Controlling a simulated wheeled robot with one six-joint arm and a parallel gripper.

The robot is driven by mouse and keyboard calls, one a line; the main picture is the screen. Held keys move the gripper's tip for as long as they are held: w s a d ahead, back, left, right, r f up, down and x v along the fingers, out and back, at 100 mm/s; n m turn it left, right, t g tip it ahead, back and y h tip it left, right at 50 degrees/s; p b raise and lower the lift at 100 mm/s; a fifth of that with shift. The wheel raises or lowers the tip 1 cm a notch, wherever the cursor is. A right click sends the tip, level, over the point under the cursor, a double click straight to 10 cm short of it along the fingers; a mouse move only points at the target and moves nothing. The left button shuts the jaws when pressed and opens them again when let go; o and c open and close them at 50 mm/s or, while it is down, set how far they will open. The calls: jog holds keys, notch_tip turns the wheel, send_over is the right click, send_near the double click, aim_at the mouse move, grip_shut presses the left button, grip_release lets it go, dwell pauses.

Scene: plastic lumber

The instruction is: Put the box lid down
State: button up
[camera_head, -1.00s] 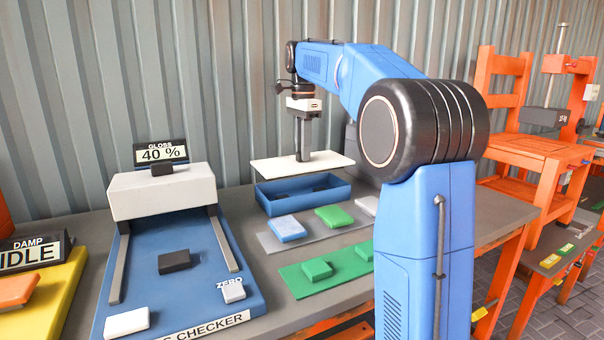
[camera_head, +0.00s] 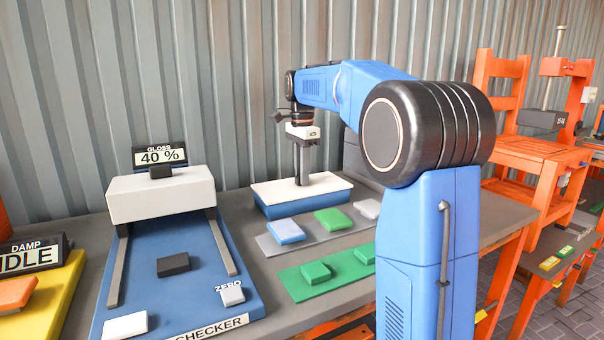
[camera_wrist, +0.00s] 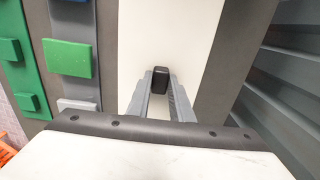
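The white box lid (camera_head: 328,182) lies level on top of the blue box (camera_head: 306,205) at the back of the bench, with the box's inside hidden. My gripper (camera_head: 302,180) points straight down at the lid's middle. In the wrist view the fingers of my gripper (camera_wrist: 160,82) stand on both sides of the lid's small black knob (camera_wrist: 160,76) and appear closed against it. The white lid (camera_wrist: 190,35) fills the middle of that view.
In front of the box are a grey strip (camera_head: 268,246) with several blocks and a green mat (camera_head: 300,288) with green blocks. A blue gloss checker (camera_head: 190,265) stands on the left, close to the box. A corrugated wall (camera_head: 230,80) is behind.

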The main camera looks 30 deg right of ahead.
jog(key=o, duration=0.4)
jog(key=shift+c, duration=0.2)
jog(key=shift+r, duration=0.15)
notch_tip(320, 180, up, 12)
jog(key=shift+s, duration=0.1)
dwell(0.5)
